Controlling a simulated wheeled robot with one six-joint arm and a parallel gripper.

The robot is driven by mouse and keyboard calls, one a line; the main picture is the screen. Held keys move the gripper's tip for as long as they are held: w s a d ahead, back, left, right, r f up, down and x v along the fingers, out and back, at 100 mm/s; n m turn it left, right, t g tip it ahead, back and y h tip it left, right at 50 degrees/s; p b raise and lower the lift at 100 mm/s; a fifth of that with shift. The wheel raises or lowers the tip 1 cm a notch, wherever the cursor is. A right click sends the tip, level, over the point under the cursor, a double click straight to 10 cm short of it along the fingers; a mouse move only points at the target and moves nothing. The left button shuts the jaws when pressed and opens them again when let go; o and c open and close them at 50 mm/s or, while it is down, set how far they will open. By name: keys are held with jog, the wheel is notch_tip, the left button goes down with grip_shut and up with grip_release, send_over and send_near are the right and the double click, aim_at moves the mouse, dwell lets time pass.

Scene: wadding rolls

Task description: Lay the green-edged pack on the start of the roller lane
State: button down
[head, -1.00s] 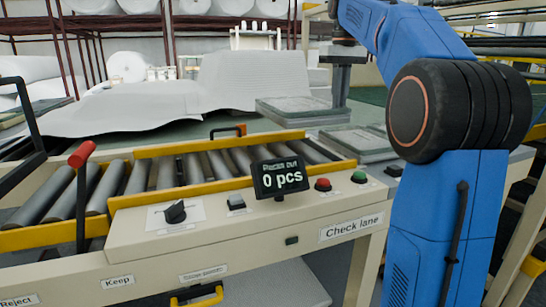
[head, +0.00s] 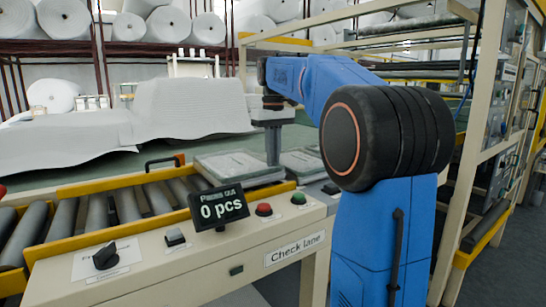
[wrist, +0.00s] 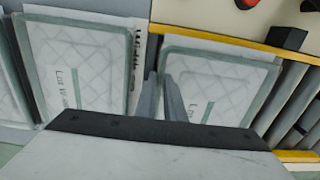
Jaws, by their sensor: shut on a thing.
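My gripper (head: 273,158) is shut on the edge of a flat pack (head: 236,168) with a grey-green border. The pack lies level at the right end of the roller lane (head: 125,200), over its rollers. I cannot tell whether it touches them. In the wrist view, my gripper's fingers (wrist: 161,85) are at the left edge of this pack (wrist: 222,72), which has a quilted white face and a partly hidden label. The lane's yellow rails (wrist: 235,44) show past it. A second, similar pack (wrist: 80,62) lies to the left.
Other packs (head: 308,163) lie on the table right of the lane's end. The lane's front panel carries a display (head: 218,208) reading 0 pcs, a red button (head: 264,209) and a green button (head: 298,198). White wadding (head: 190,110) lies behind.

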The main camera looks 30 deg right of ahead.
jog(key=shift+f, duration=0.55)
jog(key=c, duration=1.8)
grip_release()
jog(key=shift+c, duration=0.2)
jog(key=shift+r, duration=0.1)
notch_tip(320, 180, up, 13)
